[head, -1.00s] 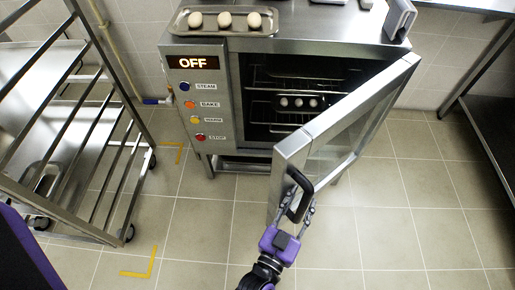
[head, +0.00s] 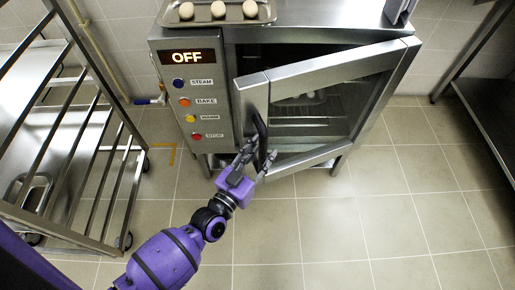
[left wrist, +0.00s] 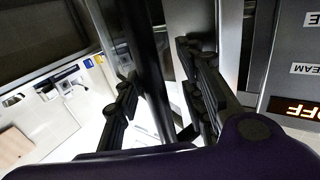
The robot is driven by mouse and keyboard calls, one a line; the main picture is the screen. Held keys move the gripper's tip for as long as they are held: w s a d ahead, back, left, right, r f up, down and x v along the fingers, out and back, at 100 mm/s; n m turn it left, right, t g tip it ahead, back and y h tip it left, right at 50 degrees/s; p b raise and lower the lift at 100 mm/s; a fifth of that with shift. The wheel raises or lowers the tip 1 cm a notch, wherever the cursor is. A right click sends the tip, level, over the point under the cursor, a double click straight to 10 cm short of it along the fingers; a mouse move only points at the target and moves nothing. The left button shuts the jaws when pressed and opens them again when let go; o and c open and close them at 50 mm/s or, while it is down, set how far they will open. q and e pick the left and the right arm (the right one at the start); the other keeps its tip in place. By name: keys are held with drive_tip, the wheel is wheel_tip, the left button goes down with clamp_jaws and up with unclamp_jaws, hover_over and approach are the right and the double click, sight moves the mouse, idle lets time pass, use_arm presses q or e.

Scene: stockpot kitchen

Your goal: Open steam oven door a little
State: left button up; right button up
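The steam oven (head: 390,30) stands at the back with its display reading OFF. Its glass door (head: 325,88) is hinged on the right and stands ajar, its left edge swung out from the front. The dark vertical handle (head: 260,140) is on the door's left edge. My left gripper (head: 257,156) is at the lower part of the handle, with its fingers spread on either side. In the left wrist view the dark handle bar (left wrist: 150,70) runs between the fingers, with visible gaps. My right gripper is not in view.
A metal rack (head: 75,130) stands at the left, close to my left arm. A tray with several eggs (head: 217,17) sits on top of the oven. A steel table (head: 485,100) is at the right. The tiled floor in front is clear.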

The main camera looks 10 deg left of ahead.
use_arm(q)
drive_tip(key=shift+w+a, duration=0.55)
drive_tip(key=shift+c, duration=0.5)
